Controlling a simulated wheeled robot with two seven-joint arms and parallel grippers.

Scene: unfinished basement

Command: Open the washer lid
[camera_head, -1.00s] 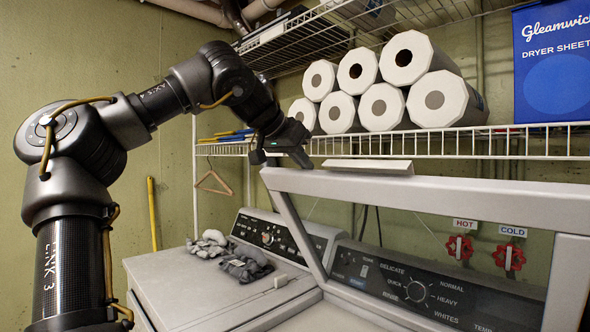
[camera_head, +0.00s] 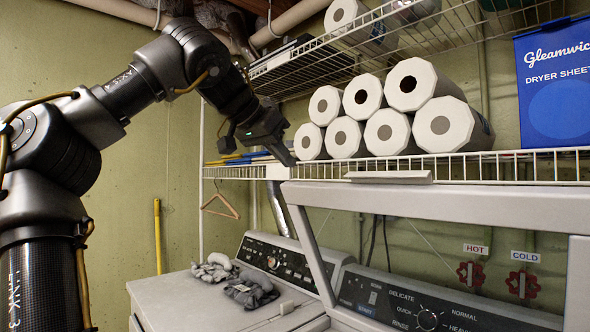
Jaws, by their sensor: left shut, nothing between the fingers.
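The washer lid (camera_head: 455,198) stands raised at the right, a pale frame with a see-through middle and a flat lip (camera_head: 388,177) on its top edge. Behind it shows the washer's control panel (camera_head: 385,299) with a dial and wash settings. The lower part of the washer is out of frame. My left gripper (camera_head: 285,157) is shut and empty, pointing down just above the lid's upper left corner, in front of the wire shelf. A small gap seems to show between gripper and lid. My right gripper is not in view.
A second machine (camera_head: 165,295) at left carries grey gloves (camera_head: 245,287). A wire shelf (camera_head: 500,167) above the lid holds several paper rolls (camera_head: 390,133) and a blue dryer sheet box (camera_head: 555,85). Red valves (camera_head: 471,273) and a hanger (camera_head: 220,207) are at the wall.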

